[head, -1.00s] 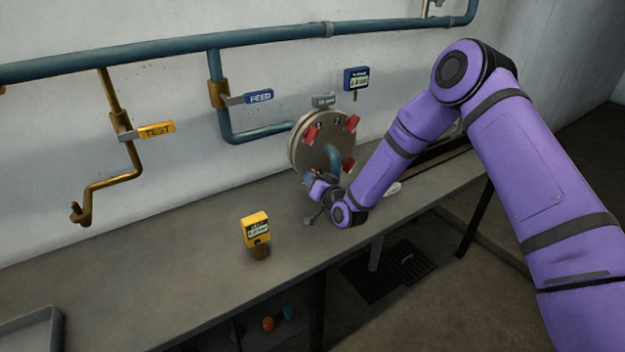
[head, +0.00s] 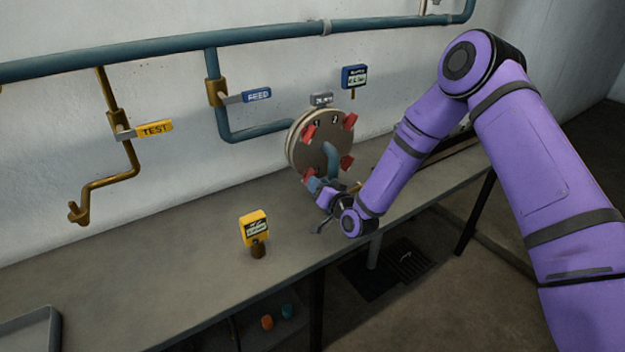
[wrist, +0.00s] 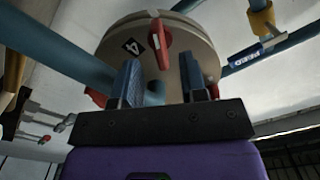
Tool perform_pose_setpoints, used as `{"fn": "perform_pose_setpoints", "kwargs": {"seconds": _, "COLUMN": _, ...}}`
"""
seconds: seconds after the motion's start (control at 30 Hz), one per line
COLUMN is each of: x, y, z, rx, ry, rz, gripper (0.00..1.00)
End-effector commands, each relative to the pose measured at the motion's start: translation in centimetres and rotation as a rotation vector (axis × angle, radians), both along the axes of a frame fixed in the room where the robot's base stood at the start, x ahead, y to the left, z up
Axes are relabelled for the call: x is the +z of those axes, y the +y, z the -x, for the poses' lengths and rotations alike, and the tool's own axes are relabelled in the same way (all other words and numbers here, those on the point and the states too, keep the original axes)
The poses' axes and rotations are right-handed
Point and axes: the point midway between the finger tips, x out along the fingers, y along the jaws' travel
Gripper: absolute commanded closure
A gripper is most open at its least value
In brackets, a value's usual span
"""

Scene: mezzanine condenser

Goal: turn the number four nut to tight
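The number four nut (wrist: 163,42) is a red winged nut with a white mark on the round metal flange (wrist: 200,40). A black tag with a white 4 (wrist: 132,46) sits beside it in the wrist view. My gripper (wrist: 160,62) is open, its two blue-grey fingers apart on either side of the nut's line. The nut appears beyond the fingertips, and I see no grip on it. In the head view my gripper (head: 317,187) is at the flange's lower edge, partly hiding the lower nut there.
Other red nuts (head: 350,122) sit around the flange, with a blue pipe at its middle. A blue gauge (head: 354,77) is above right. A yellow meter (head: 254,228) stands on the bench (head: 180,265). FEED (head: 257,95) and TEST (head: 155,129) handles are to the left.

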Motion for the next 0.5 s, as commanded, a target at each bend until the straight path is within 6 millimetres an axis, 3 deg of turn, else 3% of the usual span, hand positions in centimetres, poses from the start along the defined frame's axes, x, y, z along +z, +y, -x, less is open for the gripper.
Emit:
{"fn": "perform_pose_setpoints", "kwargs": {"seconds": 0.23, "x": 0.0, "y": -2.5, "z": 3.6, "rx": -0.001, "ry": 0.002, "rz": 0.000, "gripper": 0.61}}
{"fn": "perform_pose_setpoints", "kwargs": {"seconds": 0.5, "x": 0.0, "y": -3.6, "z": 5.2, "rx": -0.001, "ry": 0.001, "rz": -0.001, "gripper": 0.61}}
